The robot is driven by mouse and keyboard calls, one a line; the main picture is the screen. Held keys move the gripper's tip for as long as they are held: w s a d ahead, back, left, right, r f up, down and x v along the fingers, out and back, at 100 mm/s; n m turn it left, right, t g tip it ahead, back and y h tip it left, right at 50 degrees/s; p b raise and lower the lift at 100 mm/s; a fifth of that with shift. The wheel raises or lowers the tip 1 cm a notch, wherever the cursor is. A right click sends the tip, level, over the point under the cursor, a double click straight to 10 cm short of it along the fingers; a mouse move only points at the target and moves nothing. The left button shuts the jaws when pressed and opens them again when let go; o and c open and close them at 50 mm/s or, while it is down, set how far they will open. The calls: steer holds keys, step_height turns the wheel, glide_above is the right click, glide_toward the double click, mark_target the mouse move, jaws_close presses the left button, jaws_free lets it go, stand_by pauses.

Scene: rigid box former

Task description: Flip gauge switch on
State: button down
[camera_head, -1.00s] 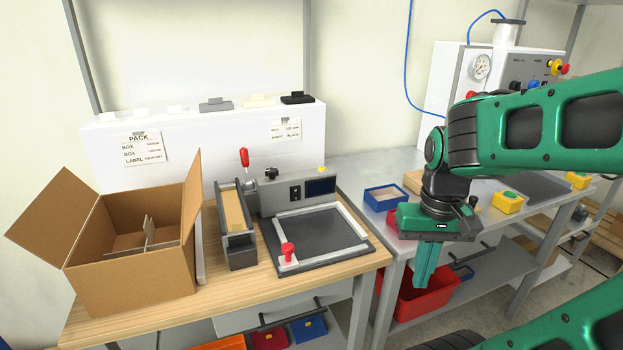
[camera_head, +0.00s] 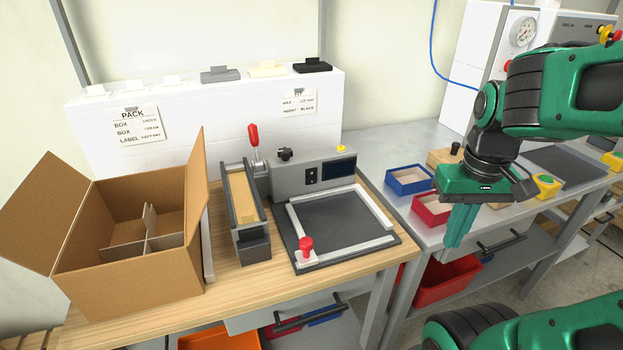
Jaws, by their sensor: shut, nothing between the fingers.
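The grey gauge unit (camera_head: 288,181) stands on the wooden bench, behind a dark plate (camera_head: 340,226) with a light frame. Its front has a small black rocker switch (camera_head: 311,175) and a dark display (camera_head: 341,167) that looks unlit. I cannot tell the rocker's position at this size. A black knob (camera_head: 285,154) and a yellow button (camera_head: 341,149) sit on top of the unit. My gripper (camera_head: 458,240) points down, shut and empty, well to the right of the gauge, in front of the grey table's trays.
An open cardboard box (camera_head: 130,270) with dividers stands at the left. A red-handled lever (camera_head: 254,140) rises beside the gauge, and a red knob (camera_head: 306,245) stands on the frame's near corner. Blue (camera_head: 409,180) and red (camera_head: 432,209) trays lie near my gripper.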

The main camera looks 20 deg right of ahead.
mark_target(312, 177)
steer(key=w+a+r+n+t, duration=0.1)
steer(key=w+a+r+n, duration=0.2)
steer(key=w+a+n, duration=0.5)
steer(key=w+a+r+n+t, duration=0.2)
steer(key=w+a+r+n, duration=0.2)
steer(key=w+a+n, duration=0.5)
steer(key=w+n, duration=0.5)
steer(key=shift+w, duration=0.35)
steer(key=x, duration=1)
steer(key=shift+w+f, duration=0.1)
steer(key=shift+w, duration=2.05)
steer(key=shift+f, duration=0.1)
